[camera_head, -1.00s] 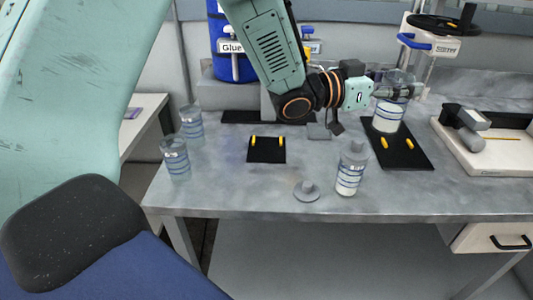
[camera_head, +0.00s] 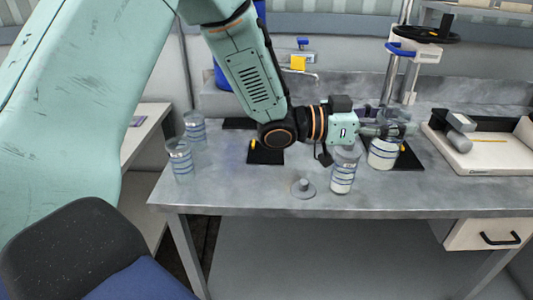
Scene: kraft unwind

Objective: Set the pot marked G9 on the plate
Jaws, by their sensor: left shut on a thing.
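My left gripper (camera_head: 392,131) is shut on a clear pot (camera_head: 383,153) with white contents and blue bands, held upright in front of the right black plate (camera_head: 411,157). I cannot tell whether its base touches anything. A similar pot (camera_head: 343,171) stands on the bench just left of it. Two clear banded pots, one behind (camera_head: 195,131) and one in front (camera_head: 180,160), stand at the bench's left end. Another black plate (camera_head: 266,156) with yellow pegs lies mid-left, partly behind my arm. No G9 mark is readable. My right gripper is not in view.
A grey knobbed disc (camera_head: 303,188) lies near the front edge of the bench (camera_head: 240,195). A pale device with a grey cylinder (camera_head: 490,150) stands at right. A stand with a black handwheel (camera_head: 425,34) rises behind the gripper. Bench front left is clear.

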